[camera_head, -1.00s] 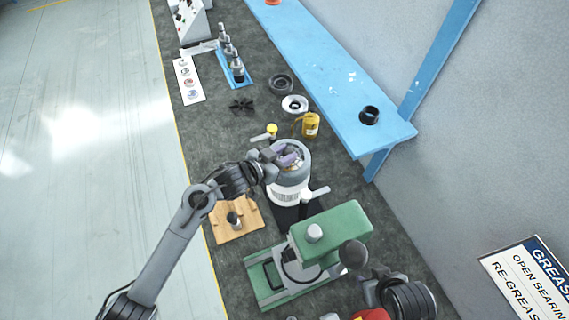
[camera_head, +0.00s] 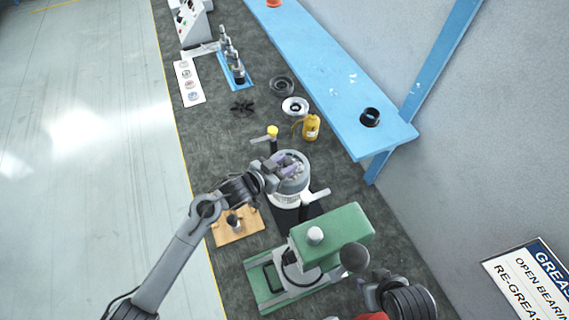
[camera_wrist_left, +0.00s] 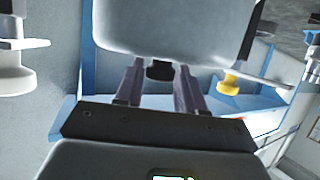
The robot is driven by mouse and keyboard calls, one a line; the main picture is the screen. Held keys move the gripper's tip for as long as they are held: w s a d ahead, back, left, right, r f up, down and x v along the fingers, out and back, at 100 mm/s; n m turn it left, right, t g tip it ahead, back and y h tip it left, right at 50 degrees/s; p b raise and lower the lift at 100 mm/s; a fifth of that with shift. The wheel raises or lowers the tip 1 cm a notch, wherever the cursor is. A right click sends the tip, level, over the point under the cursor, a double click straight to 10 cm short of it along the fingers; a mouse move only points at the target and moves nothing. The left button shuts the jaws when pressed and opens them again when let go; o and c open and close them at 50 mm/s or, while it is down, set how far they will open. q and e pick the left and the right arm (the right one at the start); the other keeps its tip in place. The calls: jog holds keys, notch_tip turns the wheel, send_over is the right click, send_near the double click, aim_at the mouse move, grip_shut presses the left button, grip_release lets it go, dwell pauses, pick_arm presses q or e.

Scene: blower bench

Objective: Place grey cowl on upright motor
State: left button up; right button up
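The grey cowl (camera_head: 299,188) is a rounded pale grey cover in the middle of the head view, over the upright motor's place. It fills the top of the left wrist view (camera_wrist_left: 175,28). My left gripper (camera_head: 288,166) is above it, its two fingers on either side of a dark knob on the cowl's top; the fingers (camera_wrist_left: 160,88) look closed on that knob. The motor itself is mostly hidden under the cowl; I cannot tell whether the cowl is fully seated. My right gripper is not in view; only a dark part of my right arm shows at bottom right.
Clamps with a yellow knob (camera_head: 272,131) and a white handle (camera_head: 315,196) flank the cowl closely. A green press (camera_head: 330,236) stands in front, a wooden block (camera_head: 238,232) at left.

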pick_arm(q)
jog(key=o, duration=0.3)
jog(key=shift+r, duration=0.1)
jog(key=shift+r, duration=0.15)
jog(key=p+v, duration=0.1)
jog(key=v, duration=0.9)
jog(key=s+a+f+n+g+y, duration=0.2)
jog(key=s+a, duration=0.3)
jog(key=s, duration=0.3)
jog(key=s+a+f+n+g+y, duration=0.2)
jog(key=s+a+y, duration=0.2)
jog(key=s, duration=0.5)
jog(key=s+a+f+n+g+y, duration=0.2)
jog(key=s+a, duration=0.4)
jog(key=s, duration=0.3)
jog(key=shift+a+n+y, duration=0.2)
jog(key=shift+n+y, duration=0.3)
jog(key=shift+y, duration=0.2)
